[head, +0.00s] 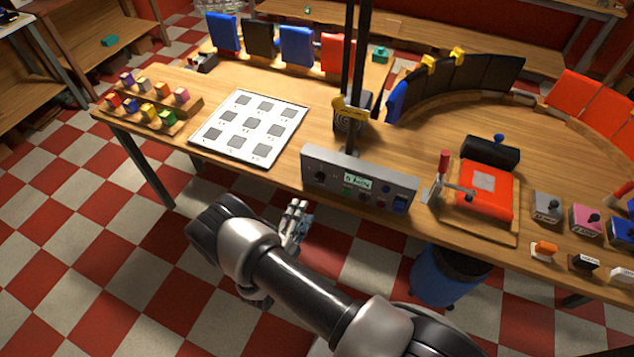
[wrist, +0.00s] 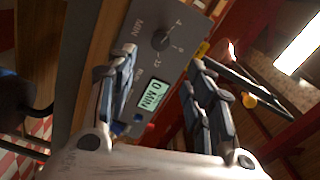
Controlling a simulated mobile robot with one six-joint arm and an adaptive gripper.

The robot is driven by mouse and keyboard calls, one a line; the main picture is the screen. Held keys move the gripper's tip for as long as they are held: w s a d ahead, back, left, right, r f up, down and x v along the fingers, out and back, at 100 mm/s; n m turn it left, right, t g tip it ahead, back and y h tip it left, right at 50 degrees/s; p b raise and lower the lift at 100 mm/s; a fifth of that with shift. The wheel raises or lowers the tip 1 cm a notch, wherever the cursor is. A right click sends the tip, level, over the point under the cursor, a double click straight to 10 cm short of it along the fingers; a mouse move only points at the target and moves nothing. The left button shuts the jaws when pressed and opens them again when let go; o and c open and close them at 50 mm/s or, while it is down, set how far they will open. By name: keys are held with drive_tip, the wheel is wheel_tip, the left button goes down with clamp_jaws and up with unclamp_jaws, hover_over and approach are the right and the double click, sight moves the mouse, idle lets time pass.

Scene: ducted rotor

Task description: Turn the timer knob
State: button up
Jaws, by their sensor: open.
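The timer knob (head: 320,176) is a small black dial at the left end of the grey control box (head: 409,191) on the table's front edge. In the wrist view the knob (wrist: 161,40) has a printed scale around it and lies between and a little beyond my fingertips. The display (head: 357,182) on the box seems to read 0 MIN in the wrist view (wrist: 151,95). My gripper (head: 298,208) is below and left of the box, in front of the table. Its fingers (wrist: 162,57) are spread and empty, apart from the knob.
Small buttons and a blue switch (head: 400,204) sit right of the display. A dark upright post (head: 348,70) stands behind the box. A red press with a lever (head: 486,190) is to the right. A white grid board (head: 213,143) lies left. A blue bin (head: 440,285) stands below.

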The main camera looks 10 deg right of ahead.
sight(319, 180)
drive_tip(key=x, duration=1.2)
drive_tip(key=shift+w+d, duration=0.25)
drive_tip(key=shift+w, duration=0.05)
drive_tip(key=shift+c, duration=0.5)
drive_tip(key=c, duration=1)
drive_tip(key=shift+o, duration=0.2)
